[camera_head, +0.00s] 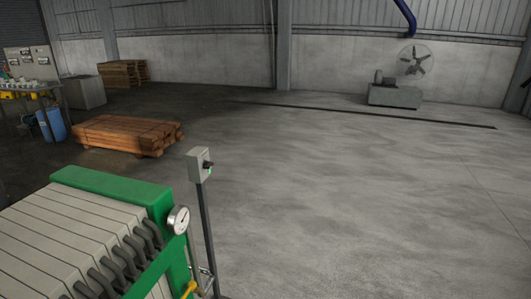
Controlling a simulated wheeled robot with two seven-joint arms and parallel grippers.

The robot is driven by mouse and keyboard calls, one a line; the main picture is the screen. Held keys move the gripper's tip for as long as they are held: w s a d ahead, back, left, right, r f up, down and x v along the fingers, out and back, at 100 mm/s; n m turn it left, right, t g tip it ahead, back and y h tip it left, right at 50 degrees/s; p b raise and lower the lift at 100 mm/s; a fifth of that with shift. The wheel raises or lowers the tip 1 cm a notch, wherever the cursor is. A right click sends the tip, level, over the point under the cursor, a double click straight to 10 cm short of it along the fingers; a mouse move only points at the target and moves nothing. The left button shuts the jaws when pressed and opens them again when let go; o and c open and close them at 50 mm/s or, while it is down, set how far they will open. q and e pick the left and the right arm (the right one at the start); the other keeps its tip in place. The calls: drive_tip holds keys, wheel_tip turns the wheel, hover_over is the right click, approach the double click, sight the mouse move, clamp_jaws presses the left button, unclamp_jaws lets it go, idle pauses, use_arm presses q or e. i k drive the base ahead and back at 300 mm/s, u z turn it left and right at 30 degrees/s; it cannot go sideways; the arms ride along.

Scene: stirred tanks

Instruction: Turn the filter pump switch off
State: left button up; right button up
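A small grey switch box (198,165) stands on top of a thin dark post (207,230), just right of the green-framed filter press. A dark switch knob (207,165) with a red and a green spot is on the box's right side; its exact position is too small to tell. The filter press (110,185) fills the lower left, with pale plates and several dark hoses. Neither of my grippers is in view.
A round gauge (179,220) and a yellow handle (189,288) are on the press near the post. Stacked timber (128,134), a blue drum (51,125) and a cluttered bench stand at the left. A fan (414,60) stands at the back. The concrete floor right of the post is clear.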

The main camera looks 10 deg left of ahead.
sight(207, 164)
drive_tip(key=u, duration=0.25)
drive_tip(key=i, duration=1.4)
drive_tip(key=u, duration=0.95)
drive_tip(key=i, duration=0.25)
drive_tip(key=u, duration=0.2)
